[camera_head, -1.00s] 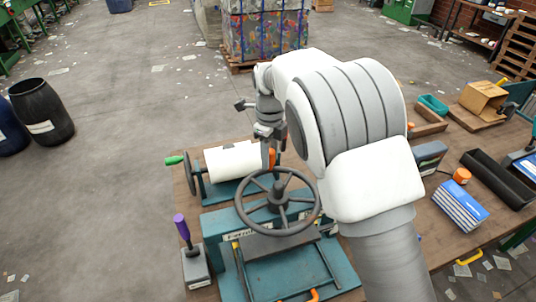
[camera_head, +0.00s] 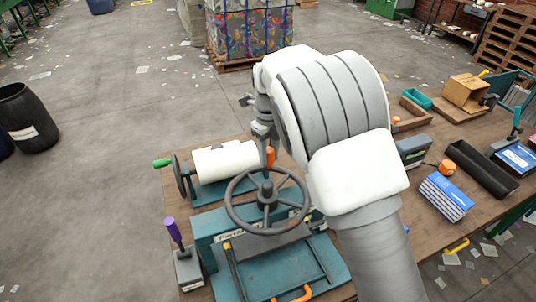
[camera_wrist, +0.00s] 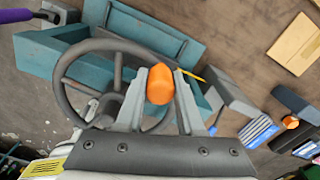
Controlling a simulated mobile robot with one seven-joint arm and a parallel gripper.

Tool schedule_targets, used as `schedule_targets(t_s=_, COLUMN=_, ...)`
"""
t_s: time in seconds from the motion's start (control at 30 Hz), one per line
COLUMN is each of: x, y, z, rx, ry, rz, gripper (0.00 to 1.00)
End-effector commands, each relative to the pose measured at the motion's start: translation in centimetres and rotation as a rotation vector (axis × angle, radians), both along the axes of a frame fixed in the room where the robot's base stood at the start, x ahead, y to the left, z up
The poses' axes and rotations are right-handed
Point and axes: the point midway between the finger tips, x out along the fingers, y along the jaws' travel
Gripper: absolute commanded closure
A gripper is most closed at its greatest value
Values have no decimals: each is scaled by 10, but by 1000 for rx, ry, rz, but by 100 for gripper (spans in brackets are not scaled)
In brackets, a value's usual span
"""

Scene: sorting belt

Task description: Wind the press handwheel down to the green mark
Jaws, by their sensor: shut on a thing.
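The dark grey handwheel (camera_head: 236,216) lies flat on top of the teal press (camera_head: 205,230). It also shows in the wrist view (camera_wrist: 66,100), left of my fingers. Its orange knob (camera_head: 271,155) stands at the rim's far side. In the wrist view, the knob (camera_wrist: 160,83) sits between my two grey fingers. My gripper (camera_head: 266,143) is shut on this knob, partly hidden behind my arm in the head view. I cannot make out a green mark on the press in either view.
A roller with a white cylinder (camera_head: 226,161) and a green-handled wheel stands behind the press. A purple-handled lever (camera_head: 174,232) is at the left. Blue books (camera_head: 446,197), a black tray (camera_head: 482,168) and a cardboard box (camera_head: 465,92) lie on the right of the bench.

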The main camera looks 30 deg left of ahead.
Motion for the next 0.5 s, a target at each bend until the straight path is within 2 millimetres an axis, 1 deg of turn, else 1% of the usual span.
schedule_targets(t_s=0.03, x=5, y=-4, z=2, rx=-4, ry=-10, rz=-4, gripper=100)
schedule_targets(t_s=0.07, x=5, y=-4, z=2, rx=-4, ry=-10, rz=-4, gripper=100)
schedule_targets(t_s=0.1, x=5, y=-4, z=2, rx=-4, ry=-10, rz=-3, gripper=60)
schedule_targets(t_s=0.23, x=4, y=-3, z=2, rx=-3, ry=-7, rz=-2, gripper=36)
schedule_targets(t_s=0.27, x=4, y=-3, z=2, rx=-3, ry=-6, rz=-2, gripper=33)
schedule_targets(t_s=0.5, x=2, y=-2, z=1, rx=-2, ry=-2, rz=1, gripper=33)
